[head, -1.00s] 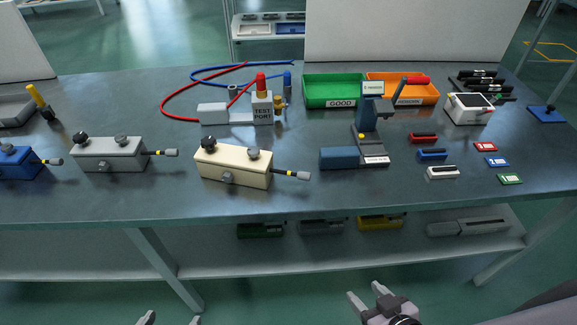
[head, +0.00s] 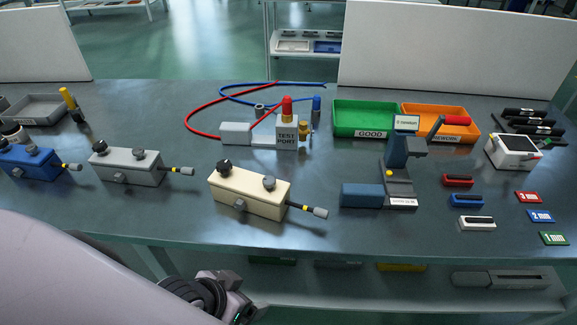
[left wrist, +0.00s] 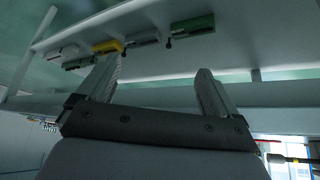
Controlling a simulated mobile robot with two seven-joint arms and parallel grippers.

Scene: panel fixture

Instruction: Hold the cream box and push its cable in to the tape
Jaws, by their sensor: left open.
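The cream box (head: 250,195) sits on the bench, with two dark knobs on top and a grey fitting on its front. Its black cable (head: 293,205) sticks out of the right end, with a yellow tape band (head: 305,208) and a grey tip (head: 320,212). Black cable shows between the box and the tape. My left gripper (head: 232,296) is below and in front of the bench edge, apart from the box. The left wrist view shows its two fingers (left wrist: 158,68) spread with nothing between them. My right gripper is not in view.
A grey box (head: 127,166) and a blue box (head: 35,163) with similar cables stand to the left. Behind is the test port (head: 286,133) with red and blue hoses. A dark stand (head: 397,170) is to the right. Bench in front of the cream box is clear.

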